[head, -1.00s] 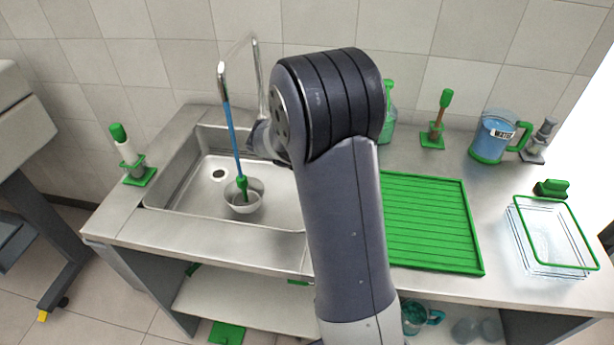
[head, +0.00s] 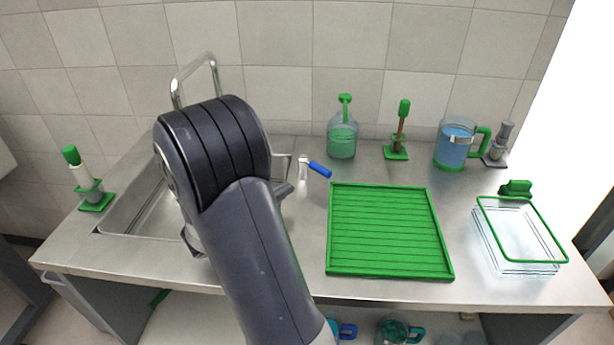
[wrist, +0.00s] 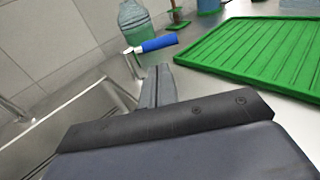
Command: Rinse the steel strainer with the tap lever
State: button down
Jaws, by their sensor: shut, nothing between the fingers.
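The tap lever has a blue handle (head: 319,169) on a short pale post, behind the sink's right corner. Its blue handle (wrist: 160,44) also shows in the wrist view, just beyond my fingertips. My gripper (head: 284,188) is shut and empty, a little left of and nearer than the lever; I see a gap between them in the head view. The fingers (wrist: 157,86) point toward the lever in the wrist view. The chrome tap spout (head: 192,72) rises behind my arm. The steel strainer and most of the sink basin (head: 140,208) are hidden by my arm, as is any water below the spout.
A green drainboard (head: 388,230) lies right of the sink. Behind it stand a soap bottle (head: 342,140), a brush in a stand (head: 401,130) and a jug of blue liquid (head: 454,148). A clear bin (head: 520,238) stands far right.

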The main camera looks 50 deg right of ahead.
aim_at(319, 172)
jog(key=d, duration=0.9)
jog(key=shift+s+f+p, duration=0.1)
jog(key=shift+f+p, duration=0.1)
jog(key=shift+p, duration=0.1)
jog(key=shift+s+d+b, duration=0.25)
jog(key=shift+d+b, duration=0.05)
jog(key=shift+d, duration=0.5)
jog(key=shift+a, duration=0.1)
